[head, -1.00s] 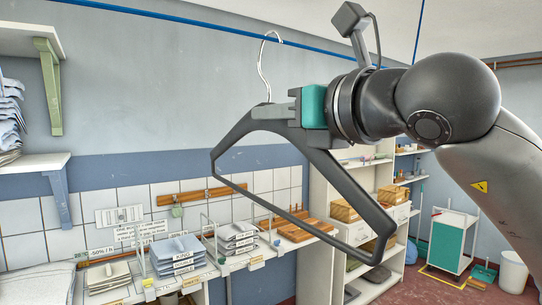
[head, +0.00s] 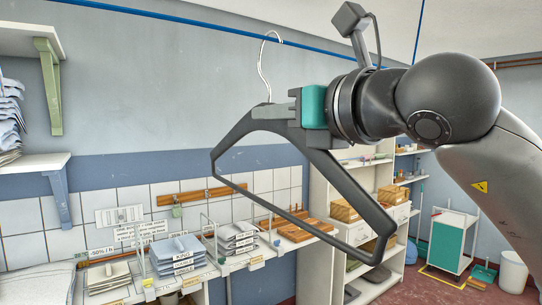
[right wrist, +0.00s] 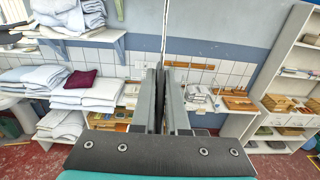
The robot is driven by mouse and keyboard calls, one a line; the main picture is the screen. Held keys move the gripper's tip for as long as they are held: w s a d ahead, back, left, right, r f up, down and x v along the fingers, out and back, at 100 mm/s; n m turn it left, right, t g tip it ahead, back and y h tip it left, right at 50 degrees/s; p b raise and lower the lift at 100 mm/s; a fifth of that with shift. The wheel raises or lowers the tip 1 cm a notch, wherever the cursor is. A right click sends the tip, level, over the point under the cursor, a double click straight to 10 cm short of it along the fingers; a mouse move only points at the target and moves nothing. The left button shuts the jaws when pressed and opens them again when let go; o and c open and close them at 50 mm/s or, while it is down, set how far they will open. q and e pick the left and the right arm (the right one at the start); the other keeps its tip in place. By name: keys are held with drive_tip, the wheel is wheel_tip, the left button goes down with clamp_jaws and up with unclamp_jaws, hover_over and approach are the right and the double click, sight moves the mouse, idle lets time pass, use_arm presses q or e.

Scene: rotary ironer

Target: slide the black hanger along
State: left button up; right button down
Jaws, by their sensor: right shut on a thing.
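The black hanger (head: 334,169) hangs by its thin metal hook (head: 262,68) from the blue rail (head: 215,31) at the top of the head view. My right gripper (head: 292,112) comes in from the right and is shut on the hanger's upper part, just below the hook. In the right wrist view the two fingers of my right gripper (right wrist: 164,105) are close together, with the hook's thin line rising above them. The hanger's neck is partly hidden by the fingers. My left gripper is not in view.
Below and behind the hanger, a counter carries labelled folded stacks (head: 178,255) and wooden boards (head: 295,228). A white shelf unit (head: 322,195) stands behind it. Wall shelves (head: 40,162) with folded cloth are at the left. The rail is clear on both sides of the hook.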

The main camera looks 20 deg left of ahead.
drive_tip(key=shift+w+d, duration=0.1)
drive_tip(key=shift+w+d+r, duration=0.1)
drive_tip(key=shift+w+d, duration=0.8)
drive_tip(key=shift+w, duration=0.25)
drive_tip(key=shift+w+d+r, duration=0.1)
drive_tip(key=shift+w+d, duration=0.8)
drive_tip(key=shift+w, duration=0.2)
drive_tip(key=w+d+p, duration=0.2)
drive_tip(key=w+d, duration=0.1)
drive_tip(key=w, duration=0.1)
drive_tip(key=shift+w+d+r, duration=0.15)
drive_tip(key=shift+w+d, duration=0.2)
drive_tip(key=shift+w, duration=0.05)
